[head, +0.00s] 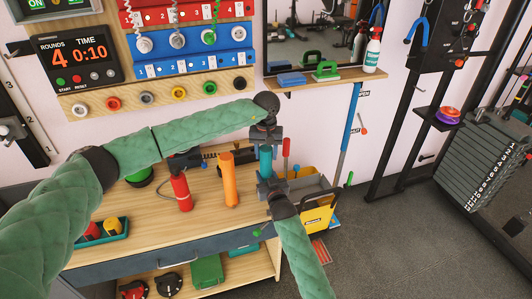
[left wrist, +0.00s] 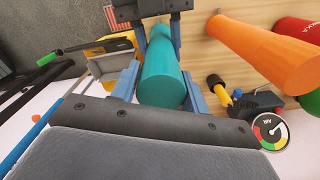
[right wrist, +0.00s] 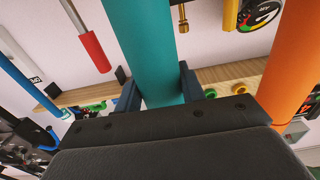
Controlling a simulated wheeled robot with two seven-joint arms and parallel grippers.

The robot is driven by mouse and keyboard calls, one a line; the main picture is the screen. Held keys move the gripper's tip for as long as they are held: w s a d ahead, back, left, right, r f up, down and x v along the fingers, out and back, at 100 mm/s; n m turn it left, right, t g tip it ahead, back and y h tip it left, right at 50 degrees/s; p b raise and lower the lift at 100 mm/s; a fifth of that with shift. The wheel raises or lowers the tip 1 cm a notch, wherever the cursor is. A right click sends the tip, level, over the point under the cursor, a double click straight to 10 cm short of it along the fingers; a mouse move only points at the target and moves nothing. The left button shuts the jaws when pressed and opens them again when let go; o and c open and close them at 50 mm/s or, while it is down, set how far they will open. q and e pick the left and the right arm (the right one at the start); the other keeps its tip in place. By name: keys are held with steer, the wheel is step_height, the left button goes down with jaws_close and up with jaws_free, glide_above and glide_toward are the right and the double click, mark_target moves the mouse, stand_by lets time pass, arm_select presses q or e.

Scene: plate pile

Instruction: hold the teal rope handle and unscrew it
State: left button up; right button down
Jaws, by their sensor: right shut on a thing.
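The teal rope handle (head: 265,158) stands upright at the right end of the wooden bench, a smooth cylinder. My right gripper (head: 268,186) is shut on its lower part from the front; in the right wrist view the teal handle (right wrist: 150,60) passes between the two fingers. My left gripper (head: 265,143) is above the handle, pointing down. In the left wrist view its two blue fingers stand on either side of the teal handle's end (left wrist: 163,85), with a small gap showing, so it is open. The handle's base is hidden behind my right gripper.
An orange cylinder (head: 230,180) and a red cylinder (head: 181,190) stand left of the handle on the bench (head: 140,225). A yellow bin (head: 314,218) is close on the right. A wall shelf (head: 325,82) is behind. Open floor lies at the right.

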arm_select(q)
steer(key=n, duration=0.4)
steer(key=shift+a+n, duration=0.15)
steer(key=shift+n, duration=0.15)
steer(key=n, duration=1)
steer(key=shift+n, duration=0.4)
steer(key=n, duration=0.5)
steer(key=shift+n, duration=0.3)
steer(key=n, duration=0.5)
steer(key=shift+n, duration=0.3)
steer(key=n, duration=1.1)
steer(key=shift+r, duration=0.1)
steer(key=n, duration=0.5)
steer(key=shift+n, duration=0.4)
